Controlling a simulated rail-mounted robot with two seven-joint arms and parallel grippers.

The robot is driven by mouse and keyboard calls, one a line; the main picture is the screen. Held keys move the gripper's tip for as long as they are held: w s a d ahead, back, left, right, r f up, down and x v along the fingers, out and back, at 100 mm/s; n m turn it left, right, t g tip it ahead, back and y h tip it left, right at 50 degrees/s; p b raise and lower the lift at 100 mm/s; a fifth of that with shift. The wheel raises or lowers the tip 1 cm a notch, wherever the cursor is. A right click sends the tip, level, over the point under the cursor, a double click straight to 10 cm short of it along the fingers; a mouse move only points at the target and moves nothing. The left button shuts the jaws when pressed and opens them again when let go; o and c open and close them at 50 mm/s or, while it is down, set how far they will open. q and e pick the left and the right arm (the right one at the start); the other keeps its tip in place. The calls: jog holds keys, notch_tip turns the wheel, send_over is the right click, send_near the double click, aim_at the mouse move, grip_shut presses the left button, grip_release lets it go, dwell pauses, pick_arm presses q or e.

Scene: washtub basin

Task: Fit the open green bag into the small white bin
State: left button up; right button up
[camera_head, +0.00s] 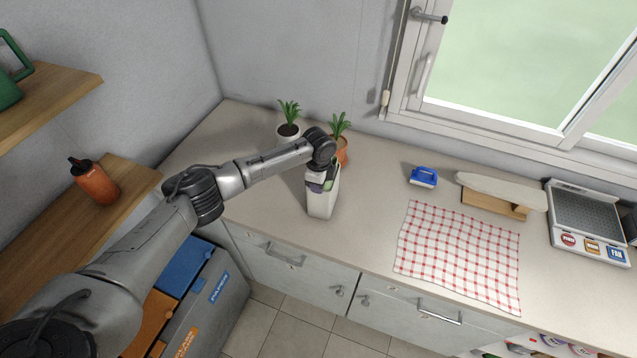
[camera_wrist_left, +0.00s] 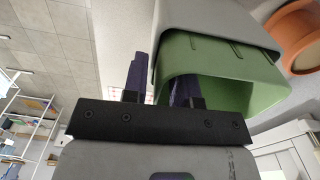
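The small white bin (camera_head: 321,204) stands upright on the counter in the head view. The green bag (camera_head: 329,186) shows as a small green patch at its top, beside my left gripper (camera_head: 318,184), which reaches down there. In the left wrist view, the bin (camera_wrist_left: 215,35) is a grey-white shell with the open-mouthed green bag (camera_wrist_left: 265,90) at its opening. The bag's edge shows past the bin's rim. The purple fingers of my left gripper (camera_wrist_left: 163,82) are a little apart, close to the bag. Whether they pinch its edge is unclear. My right gripper is out of view.
The counter just right of the bin is clear.

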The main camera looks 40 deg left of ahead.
pick_arm(q)
jog(key=shift+o, duration=0.4)
jog(key=shift+r, duration=0.1)
notch_tip(320, 180, up, 14)
jog(key=b, duration=0.2)
jog(key=shift+b, duration=0.3)
jog(key=shift+f, duration=0.2)
